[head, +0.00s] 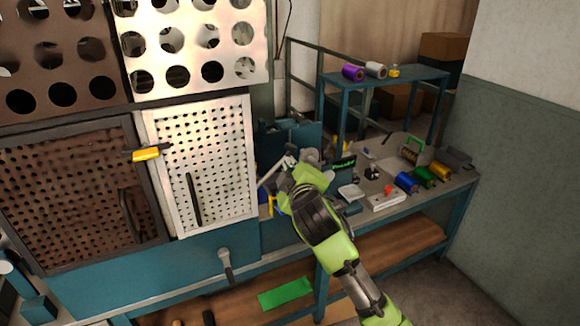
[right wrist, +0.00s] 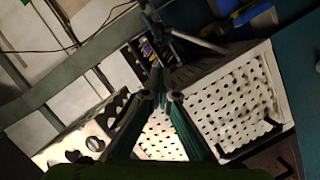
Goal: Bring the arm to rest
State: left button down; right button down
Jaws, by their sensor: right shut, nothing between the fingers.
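My right arm comes in from the lower right in the head view, green and grey, reaching up over the workbench. Its gripper (head: 272,174) is in front of the bench, just right of the white perforated panel. In the right wrist view the fingers (right wrist: 160,90) come together at their tips, shut with nothing between them. The gripper partly hides the bench top behind it. My left gripper is not in view.
The workbench (head: 450,187) holds blue (head: 406,181), green (head: 424,176) and gold (head: 440,170) foil rolls. A purple roll (head: 353,72) and a silver roll (head: 375,70) lie on the raised shelf. The white perforated panel (head: 243,222) stands close left of the gripper.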

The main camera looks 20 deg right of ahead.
jog(key=s+a+f+m+g+y+b, duration=0.1)
jog(key=s+f+g, duration=0.15)
jog(key=f, duration=1.55)
jog(key=s+f+g+y, duration=0.1)
jog(key=s+f+g, duration=0.15)
jog(key=f, duration=1.55)
jog(key=s+a+f+m+g, duration=0.1)
jog(key=s+f+g, duration=0.1)
jog(key=s+f, duration=0.65)
jog(key=s+f+m+g, duration=0.15)
jog(key=s+f, duration=0.45)
jog(key=f, duration=0.6)
jog(key=s+f+m+g, duration=0.1)
jog(key=s+f, duration=0.5)
jog(key=s, duration=0.7)
jog(key=s+a+f+g+y+b, duration=0.1)
jog(key=s+f+g, duration=0.2)
jog(key=s, duration=1)
jog(key=s+f+m+g+b, duration=0.1)
jog(key=s+f+g, duration=0.1)
jog(key=s+f, duration=0.7)
jog(key=s, duration=0.4)
jog(key=shift+s+a+f+m+y, duration=0.25)
jog(key=shift+s+a+m+y, duration=0.05)
jog(key=shift+a+m, duration=0.05)
